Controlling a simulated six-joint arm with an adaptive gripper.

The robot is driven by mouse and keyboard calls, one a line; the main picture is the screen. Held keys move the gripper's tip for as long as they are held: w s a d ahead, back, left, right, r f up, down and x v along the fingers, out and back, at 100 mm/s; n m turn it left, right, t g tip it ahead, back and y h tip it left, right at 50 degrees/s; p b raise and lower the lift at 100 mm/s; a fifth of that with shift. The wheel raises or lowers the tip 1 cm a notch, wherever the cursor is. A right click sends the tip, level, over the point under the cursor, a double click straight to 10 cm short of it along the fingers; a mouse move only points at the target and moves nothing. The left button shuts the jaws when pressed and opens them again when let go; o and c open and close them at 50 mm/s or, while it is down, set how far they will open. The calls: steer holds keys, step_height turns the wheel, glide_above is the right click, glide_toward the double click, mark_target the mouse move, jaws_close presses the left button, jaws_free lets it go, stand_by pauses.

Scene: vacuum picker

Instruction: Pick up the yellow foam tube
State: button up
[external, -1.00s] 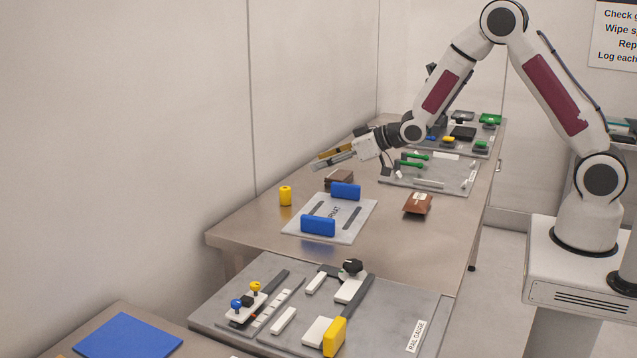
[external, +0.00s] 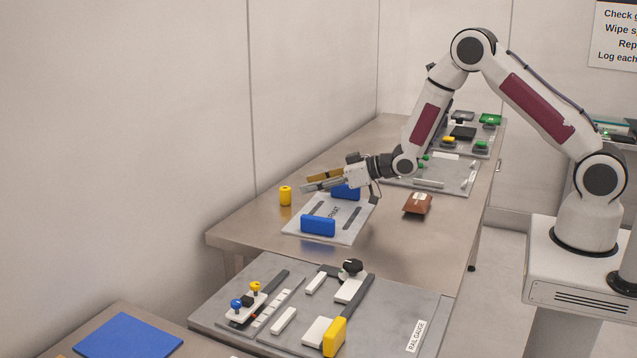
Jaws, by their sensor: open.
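The yellow foam tube (external: 285,196) stands upright on the metal table, near its left edge and left of the grey mat. My gripper (external: 304,182) is open and empty. Its two long fingers point left, towards the tube, and in the picture their tips lie just right of it. The fingers appear apart from the tube; the exact distance in depth cannot be told from this view.
Two blue blocks, a near one (external: 318,225) and a far one (external: 345,193) partly behind my gripper, stand on the grey mat (external: 300,230). A brown object (external: 418,204) lies right of the mat. Bare table (external: 250,222) surrounds the tube.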

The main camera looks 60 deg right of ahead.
mark_target(283, 189)
steer(key=shift+x, duration=1.25)
steer(key=shift+w, duration=0.15)
steer(key=shift+w+d+f, duration=0.1)
steer(key=shift+w+f, duration=0.15)
steer(key=shift+w, duration=0.45)
steer(key=shift+w+f, duration=0.25)
steer(key=shift+w, duration=0.5)
steer(key=shift+x, duration=0.95)
steer(key=c, duration=1)
